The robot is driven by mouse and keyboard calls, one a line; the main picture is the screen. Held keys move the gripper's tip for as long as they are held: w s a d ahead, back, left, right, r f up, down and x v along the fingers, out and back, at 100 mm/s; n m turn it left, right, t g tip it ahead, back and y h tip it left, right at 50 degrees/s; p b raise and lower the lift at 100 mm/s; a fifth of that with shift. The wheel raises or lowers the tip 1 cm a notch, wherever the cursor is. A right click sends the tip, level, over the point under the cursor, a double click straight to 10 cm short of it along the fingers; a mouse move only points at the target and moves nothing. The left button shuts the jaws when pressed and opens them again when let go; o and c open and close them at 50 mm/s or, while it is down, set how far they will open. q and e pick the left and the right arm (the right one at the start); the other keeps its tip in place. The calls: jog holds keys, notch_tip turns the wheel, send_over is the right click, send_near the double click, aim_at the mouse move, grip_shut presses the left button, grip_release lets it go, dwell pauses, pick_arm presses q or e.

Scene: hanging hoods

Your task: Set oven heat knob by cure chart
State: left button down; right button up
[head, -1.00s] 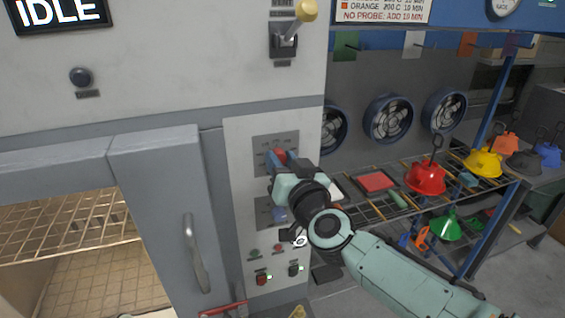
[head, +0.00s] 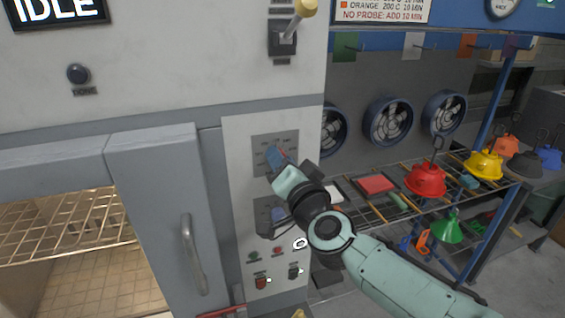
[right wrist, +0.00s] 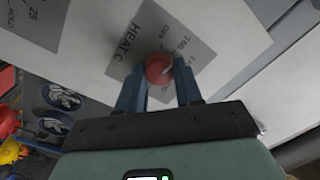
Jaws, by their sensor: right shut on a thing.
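The red heat knob (right wrist: 158,68) sits on a grey dial plate lettered "HEAT C" (right wrist: 125,42) in the right wrist view. Its white pointer mark faces the numbers, which are too tilted and small to read surely. My right gripper (right wrist: 160,82) has its blue fingers on both sides of the knob and is shut on it. In the head view the right gripper (head: 275,157) is at the dial plate (head: 283,141) and hides the knob. The cure chart (head: 382,11) is cut off at the top; its lines read "ORANGE 200 C 10 MIN" and "NO PROBE: ADD 10 MIN". My left gripper is not in view.
The display (head: 55,13) reads "IDLE". The oven door (head: 165,215) is left of the panel, with a wire rack (head: 60,215) beyond. A yellow-tipped lever (head: 290,30) is above, buttons (head: 262,282) below. A shelf holds a red hood (head: 426,180) and others.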

dwell(0.3)
jog(key=o, duration=1)
jog(key=v, duration=1.3)
jog(key=shift+s+d+f, duration=0.1)
jog(key=shift+s, duration=0.1)
